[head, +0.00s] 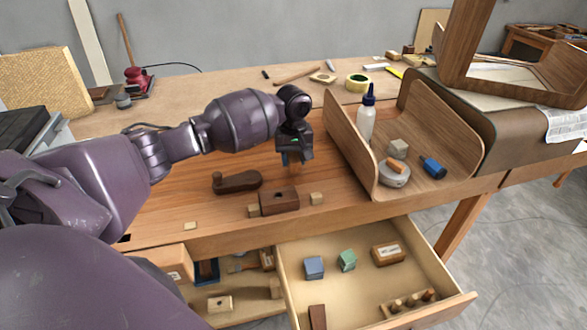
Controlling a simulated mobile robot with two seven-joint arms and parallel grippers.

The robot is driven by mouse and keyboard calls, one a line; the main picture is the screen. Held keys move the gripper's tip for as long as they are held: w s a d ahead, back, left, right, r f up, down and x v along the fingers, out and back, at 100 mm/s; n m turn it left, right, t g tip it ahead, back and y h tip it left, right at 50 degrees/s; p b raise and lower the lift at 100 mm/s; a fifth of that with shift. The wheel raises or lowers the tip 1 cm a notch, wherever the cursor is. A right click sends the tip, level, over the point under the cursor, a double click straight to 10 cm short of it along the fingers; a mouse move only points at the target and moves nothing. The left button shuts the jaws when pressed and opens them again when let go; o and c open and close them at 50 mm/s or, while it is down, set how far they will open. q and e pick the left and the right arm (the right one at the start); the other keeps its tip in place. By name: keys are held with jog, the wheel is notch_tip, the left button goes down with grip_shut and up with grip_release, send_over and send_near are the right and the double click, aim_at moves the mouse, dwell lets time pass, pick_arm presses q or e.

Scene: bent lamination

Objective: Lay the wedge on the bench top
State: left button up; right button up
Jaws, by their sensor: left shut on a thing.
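My left gripper (293,161) hangs over the bench top (190,206), pointing down, left of the curved wooden tray. It is shut on a small brown piece, which I take to be the wedge (296,169). Most of the wedge is hidden by the fingers, and its shape cannot be made out. It appears to be held above the wood, but the size of any gap is hard to tell. My right gripper is not in view.
A dark wooden handle-shaped piece (237,182) and a wooden block (279,201) with small light blocks beside it lie near the bench front. The curved tray (345,135) holds a glue bottle (366,118). An open drawer (440,262) juts out in front. Bench left of the handle is mostly clear.

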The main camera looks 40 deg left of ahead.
aim_at(293, 176)
pick_arm(q)
notch_tip(293, 176, down, 4)
jog(key=shift+r, duration=0.1)
jog(key=o, duration=0.9)
jog(key=shift+o, duration=0.2)
jog(key=shift+r, duration=0.1)
notch_tip(293, 176, up, 12)
jog(key=shift+f+p, duration=0.1)
jog(key=shift+p, duration=0.6)
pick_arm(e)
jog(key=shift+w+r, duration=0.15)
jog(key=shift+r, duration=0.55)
